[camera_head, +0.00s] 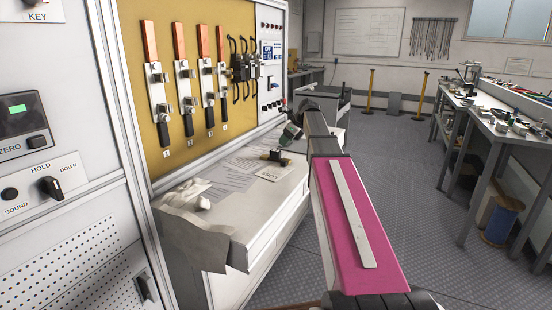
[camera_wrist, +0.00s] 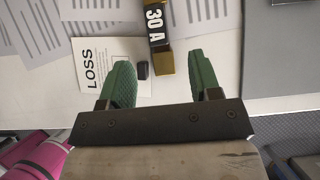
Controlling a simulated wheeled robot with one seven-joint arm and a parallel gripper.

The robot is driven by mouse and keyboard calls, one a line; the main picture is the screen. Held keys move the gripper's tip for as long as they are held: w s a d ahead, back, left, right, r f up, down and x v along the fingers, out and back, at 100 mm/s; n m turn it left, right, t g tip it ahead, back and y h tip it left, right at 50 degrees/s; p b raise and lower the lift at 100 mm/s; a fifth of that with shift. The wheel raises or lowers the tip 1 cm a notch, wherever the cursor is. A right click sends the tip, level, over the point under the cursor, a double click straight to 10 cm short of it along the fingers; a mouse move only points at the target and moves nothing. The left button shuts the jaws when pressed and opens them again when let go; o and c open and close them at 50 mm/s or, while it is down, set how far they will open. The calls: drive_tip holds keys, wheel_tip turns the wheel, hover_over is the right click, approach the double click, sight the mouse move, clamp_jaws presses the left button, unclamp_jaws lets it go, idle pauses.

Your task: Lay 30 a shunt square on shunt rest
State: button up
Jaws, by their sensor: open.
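The 30 A shunt (camera_wrist: 156,42) lies on the bench top in the wrist view, with a black body, white "30 A" lettering and brass ends. In the head view, my gripper (camera_head: 291,134) is just behind the shunt, partly hidden by my arm. I cannot make out a shunt rest for certain.
A "LOSS" card (camera_wrist: 97,58) and a small black piece (camera_wrist: 142,70) lie left of the shunt. Papers (camera_head: 235,161) and crumpled white pieces (camera_head: 190,197) are on the bench (camera_head: 259,203). A switch panel (camera_head: 193,60) rises behind it.

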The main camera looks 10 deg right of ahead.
sight(276, 151)
drive_tip(key=x, duration=0.5)
drive_tip(key=shift+w+a+f, duration=0.2)
drive_tip(key=shift+a+f, duration=0.05)
drive_tip(key=shift+f, duration=0.05)
drive_tip(key=shift+x, duration=2.5)
drive_tip(key=shift+s+a, duration=0.15)
clamp_jaws()
